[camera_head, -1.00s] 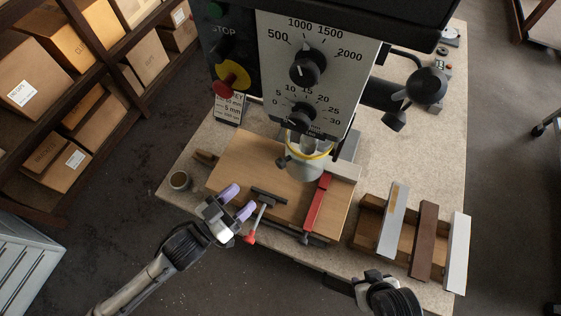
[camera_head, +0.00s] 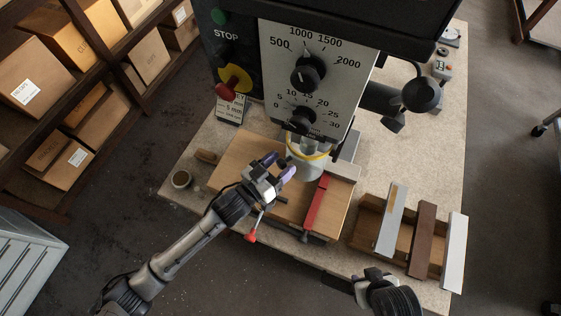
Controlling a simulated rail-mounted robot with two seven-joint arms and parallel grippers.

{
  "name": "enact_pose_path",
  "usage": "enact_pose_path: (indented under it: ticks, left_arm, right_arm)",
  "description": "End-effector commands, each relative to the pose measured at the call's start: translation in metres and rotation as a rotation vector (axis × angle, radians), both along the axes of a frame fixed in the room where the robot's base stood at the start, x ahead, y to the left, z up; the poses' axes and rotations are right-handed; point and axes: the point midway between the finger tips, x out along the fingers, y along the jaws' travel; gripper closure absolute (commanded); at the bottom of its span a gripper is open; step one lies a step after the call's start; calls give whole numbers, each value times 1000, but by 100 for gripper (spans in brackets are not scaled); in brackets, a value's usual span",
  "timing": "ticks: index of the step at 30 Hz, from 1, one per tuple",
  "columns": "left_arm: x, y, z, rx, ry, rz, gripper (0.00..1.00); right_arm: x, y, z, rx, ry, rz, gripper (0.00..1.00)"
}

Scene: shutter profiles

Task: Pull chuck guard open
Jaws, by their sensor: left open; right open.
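The chuck guard (camera_head: 306,160) is a clear, cup-like shield with a yellow band, below the drill press head (camera_head: 318,75). My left gripper (camera_head: 279,167) is open, with purple fingertips just left of the guard. It appears apart from the guard, though the exact gap is hard to tell. My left gripper and wrist hide part of the wooden board and of the T-shaped clamp. My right gripper (camera_head: 352,283) is at the front edge of the bench, low in the view, and its fingers are partly hidden by its wrist.
A red fence (camera_head: 317,203) lies on the wooden board (camera_head: 233,160). A red-tipped handle (camera_head: 251,237) sticks out at the front. A wooden crate (camera_head: 364,235) with several profiles is at right.

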Motion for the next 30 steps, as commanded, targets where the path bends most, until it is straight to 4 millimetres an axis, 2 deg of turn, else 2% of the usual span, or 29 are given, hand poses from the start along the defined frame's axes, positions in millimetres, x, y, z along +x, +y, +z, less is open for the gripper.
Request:
enact_pose_path:
  ticks: [11,27,30]
  left_arm:
    - [2,-2,0,0,0,0,44]
    - [2,-2,0,0,0,0,96]
    - [2,-2,0,0,0,0,100]
  right_arm:
    - [0,0,0,0,0,0,57]
    - [0,0,0,-2,0,2,57]
    - [0,-1,0,-2,0,1,57]
